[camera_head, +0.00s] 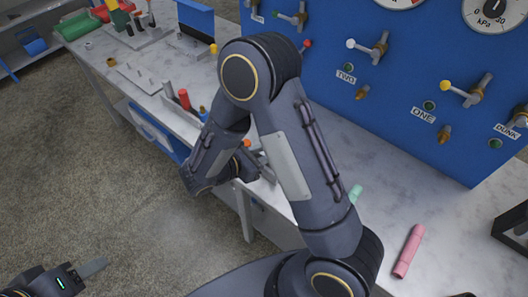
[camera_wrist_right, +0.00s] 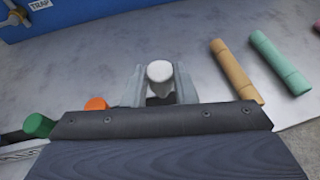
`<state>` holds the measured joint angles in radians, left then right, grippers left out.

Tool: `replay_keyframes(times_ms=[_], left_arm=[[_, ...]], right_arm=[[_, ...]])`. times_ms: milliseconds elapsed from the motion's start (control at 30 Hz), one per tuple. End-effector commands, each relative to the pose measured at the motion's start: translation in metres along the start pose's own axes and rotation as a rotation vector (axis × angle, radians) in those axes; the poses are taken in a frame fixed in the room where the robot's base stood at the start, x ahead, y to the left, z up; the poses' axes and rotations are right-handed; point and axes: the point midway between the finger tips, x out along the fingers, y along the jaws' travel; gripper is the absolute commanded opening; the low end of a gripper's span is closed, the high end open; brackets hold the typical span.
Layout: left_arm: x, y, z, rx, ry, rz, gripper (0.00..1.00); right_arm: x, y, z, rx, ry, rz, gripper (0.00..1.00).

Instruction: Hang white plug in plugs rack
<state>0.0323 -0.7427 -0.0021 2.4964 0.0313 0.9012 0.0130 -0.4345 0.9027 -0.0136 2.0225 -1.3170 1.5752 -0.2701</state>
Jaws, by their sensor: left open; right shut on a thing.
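The white plug (camera_wrist_right: 160,72) stands between the two fingers of my right gripper (camera_wrist_right: 160,90) in the right wrist view; the fingers are shut on it. It is held over the grey bench top, and I cannot tell its height. In the head view my right arm hides the white plug and most of that gripper. An orange plug (camera_wrist_right: 97,104) and a green plug (camera_wrist_right: 38,125) are left of the gripper, by a pale strip that may be the plugs rack, mostly hidden. My left gripper (camera_head: 92,268) is open and empty at the lower left, away from the bench.
A tan cylinder (camera_wrist_right: 237,69) and a teal cylinder (camera_wrist_right: 280,63) lie right of the gripper. A pink cylinder (camera_head: 409,251) lies on the bench. A blue panel (camera_head: 400,75) with valves and gauges stands behind. A red cylinder (camera_head: 184,98) stands further left on the bench.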

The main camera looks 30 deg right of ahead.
Motion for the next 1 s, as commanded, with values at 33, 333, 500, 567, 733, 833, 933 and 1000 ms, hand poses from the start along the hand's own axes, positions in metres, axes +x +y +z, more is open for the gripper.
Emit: replay_keyframes(times_ms=[33,333,500,567,733,833,933,1000], left_arm=[[0.001,0.000,0.001,0.000,0.000,0.000,0.51],[0.001,-0.001,0.001,0.000,0.000,0.000,0.51],[0.004,-0.002,0.002,0.000,0.000,0.000,0.51],[0.005,-0.002,0.003,0.000,0.000,0.000,0.51],[0.008,-0.004,0.004,0.000,0.000,0.000,0.51],[0.010,-0.005,0.005,0.000,0.000,0.000,0.51],[0.012,-0.005,0.006,0.000,0.000,0.000,0.51],[0.013,-0.006,0.007,0.000,0.000,0.000,0.51]], right_arm=[[0.000,0.000,0.000,0.001,0.000,0.000,0.03],[0.000,0.000,-0.001,0.000,0.000,0.000,0.03],[0.002,0.000,-0.005,0.000,0.000,0.000,0.03],[0.002,0.000,-0.006,0.000,0.000,0.000,0.03],[0.004,0.000,-0.010,0.000,0.000,0.000,0.03],[0.005,0.000,-0.012,0.000,0.000,0.001,0.03],[0.006,0.000,-0.015,0.000,0.000,0.001,0.03],[0.006,0.000,-0.016,0.000,0.000,0.001,0.03]])
